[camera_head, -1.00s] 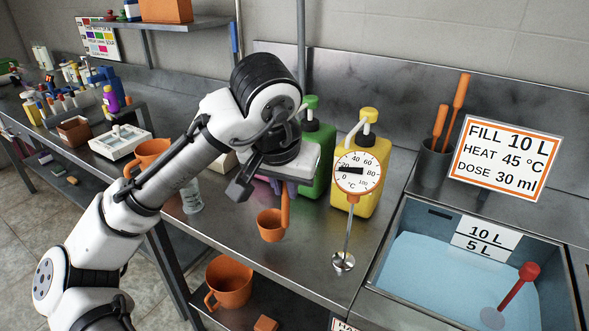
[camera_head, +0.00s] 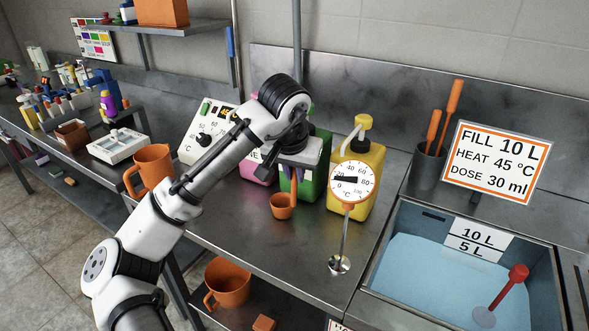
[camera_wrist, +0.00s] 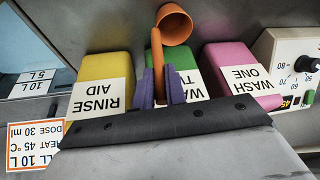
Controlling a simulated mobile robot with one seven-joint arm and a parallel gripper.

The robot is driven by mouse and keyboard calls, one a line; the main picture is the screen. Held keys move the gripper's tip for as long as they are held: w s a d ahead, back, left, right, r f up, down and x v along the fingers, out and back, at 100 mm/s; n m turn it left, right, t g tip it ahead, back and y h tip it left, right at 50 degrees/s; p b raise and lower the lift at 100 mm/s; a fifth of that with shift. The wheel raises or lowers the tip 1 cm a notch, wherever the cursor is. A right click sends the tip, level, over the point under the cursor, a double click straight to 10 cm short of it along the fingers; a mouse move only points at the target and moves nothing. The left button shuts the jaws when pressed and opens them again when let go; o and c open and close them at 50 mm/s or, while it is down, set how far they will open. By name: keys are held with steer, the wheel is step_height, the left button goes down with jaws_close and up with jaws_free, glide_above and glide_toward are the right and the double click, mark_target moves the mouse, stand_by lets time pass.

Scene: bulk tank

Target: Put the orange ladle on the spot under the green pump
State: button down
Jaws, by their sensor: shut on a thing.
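My gripper (camera_wrist: 162,90) is shut on the handle of the orange ladle (camera_head: 282,206), whose cup hangs below in front of the jugs. The cup also shows in the wrist view (camera_wrist: 175,24), with the handle running between the purple fingers. The green jug (camera_head: 319,153) stands on the steel counter just behind the gripper, partly covered by my arm. Its body shows in the wrist view (camera_wrist: 185,64), behind the ladle handle. The green pump head is mostly hidden by my arm, and I cannot make out a marked spot under it.
The yellow jug (camera_head: 364,180) and the dial thermometer (camera_head: 351,183) stand right of the ladle. The pink jug (camera_head: 258,168) is on the left, beside a white control box (camera_head: 204,135). A water basin (camera_head: 410,215) is at right.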

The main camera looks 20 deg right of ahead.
steer(key=shift+f, duration=0.2)
steer(key=c, duration=1.4)
jaws_free()
steer(key=shift+c, duration=0.2)
steer(key=shift+r, duration=0.25)
steer(key=v, duration=1.2)
